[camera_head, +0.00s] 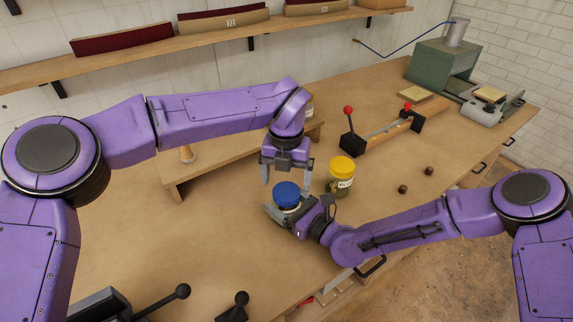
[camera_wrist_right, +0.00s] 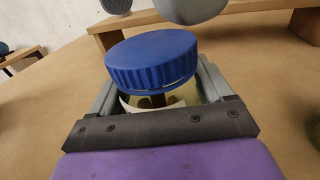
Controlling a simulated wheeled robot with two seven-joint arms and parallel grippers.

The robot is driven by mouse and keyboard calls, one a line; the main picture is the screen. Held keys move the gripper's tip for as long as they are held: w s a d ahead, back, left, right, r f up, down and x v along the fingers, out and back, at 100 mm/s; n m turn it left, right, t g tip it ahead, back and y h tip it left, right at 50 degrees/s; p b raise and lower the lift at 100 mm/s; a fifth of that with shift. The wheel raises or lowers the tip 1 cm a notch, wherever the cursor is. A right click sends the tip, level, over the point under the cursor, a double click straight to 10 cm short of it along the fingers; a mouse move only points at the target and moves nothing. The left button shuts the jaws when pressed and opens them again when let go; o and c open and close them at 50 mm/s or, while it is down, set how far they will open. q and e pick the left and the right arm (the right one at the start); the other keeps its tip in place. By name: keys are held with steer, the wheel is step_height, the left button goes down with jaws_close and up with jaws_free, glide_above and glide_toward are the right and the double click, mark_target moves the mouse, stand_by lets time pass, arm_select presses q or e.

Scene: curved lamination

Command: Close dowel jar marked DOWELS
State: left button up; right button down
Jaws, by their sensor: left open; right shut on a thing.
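A clear jar with a blue lid (camera_head: 287,193) stands on the bench, and its pale label is not readable. My right gripper (camera_head: 288,208) is shut around the jar's body from the right. In the right wrist view, the ribbed blue lid (camera_wrist_right: 152,60) sits on the mouth of the jar (camera_wrist_right: 160,98), with dark pieces inside; I cannot tell whether it is screwed down. My left gripper (camera_head: 286,178) is open, pointing down just above the lid, with its fingers apart. Its blurred fingertips show above the lid in the right wrist view (camera_wrist_right: 155,8).
A yellow-lidded jar (camera_head: 341,175) stands close on the right. A low wooden riser (camera_head: 235,160) is behind, with a small wooden piece (camera_head: 187,154) near it. A clamp fixture with red-knobbed levers (camera_head: 385,130) and two dark small blocks (camera_head: 403,189) lie to the right.

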mark_target(286, 191)
arm_select(q)
steer(key=shift+f, duration=1.7)
steer(key=shift+c, duration=0.3)
steer(key=c, duration=1)
steer(key=shift+c, duration=0.2)
steer(key=o, duration=1.2)
steer(key=shift+o, duration=0.2)
step_height(286, 191, up, 12)
